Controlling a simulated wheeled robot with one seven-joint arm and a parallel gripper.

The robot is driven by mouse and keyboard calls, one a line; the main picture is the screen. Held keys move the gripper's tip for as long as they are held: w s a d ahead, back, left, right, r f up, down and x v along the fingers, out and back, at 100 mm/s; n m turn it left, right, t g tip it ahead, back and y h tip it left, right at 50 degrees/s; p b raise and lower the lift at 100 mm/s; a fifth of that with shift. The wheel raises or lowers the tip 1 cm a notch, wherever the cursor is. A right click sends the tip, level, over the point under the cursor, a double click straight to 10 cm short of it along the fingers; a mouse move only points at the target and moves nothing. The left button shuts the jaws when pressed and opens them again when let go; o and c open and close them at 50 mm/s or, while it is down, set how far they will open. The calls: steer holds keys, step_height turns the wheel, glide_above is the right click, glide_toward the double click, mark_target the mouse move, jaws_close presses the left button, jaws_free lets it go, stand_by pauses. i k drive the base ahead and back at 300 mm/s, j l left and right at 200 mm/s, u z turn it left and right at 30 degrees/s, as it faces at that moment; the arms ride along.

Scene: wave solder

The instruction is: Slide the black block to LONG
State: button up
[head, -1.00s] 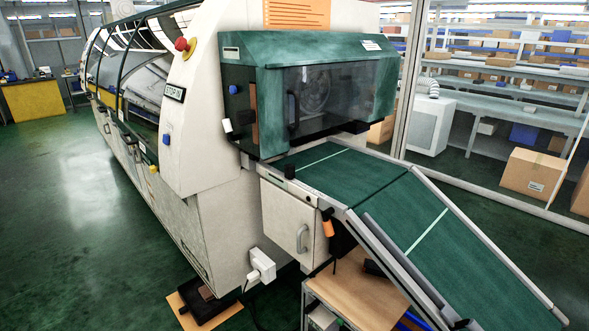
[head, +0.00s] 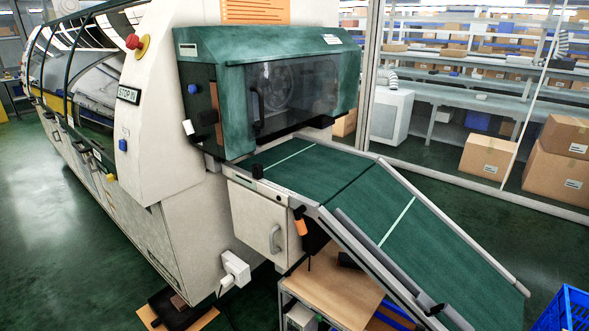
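No LONG lettering is readable at this size. My gripper is not in view.
The green conveyor (head: 330,180) slopes down to the right. Below it are a white cabinet door with a handle (head: 275,238) and a wooden-topped cart (head: 335,290). A blue crate (head: 568,310) stands at lower right. Green floor (head: 60,230) is open at left.

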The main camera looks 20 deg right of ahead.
mark_target(256, 168)
steer(key=i+j+z, duration=0.1)
steer(key=i+j, duration=0.5)
steer(key=i+j+z, duration=0.1)
steer(key=i+j, duration=0.5)
steer(key=j, duration=0.2)
steer(key=i+j, duration=0.6)
steer(key=j, duration=0.15)
steer(key=l+z, duration=0.05)
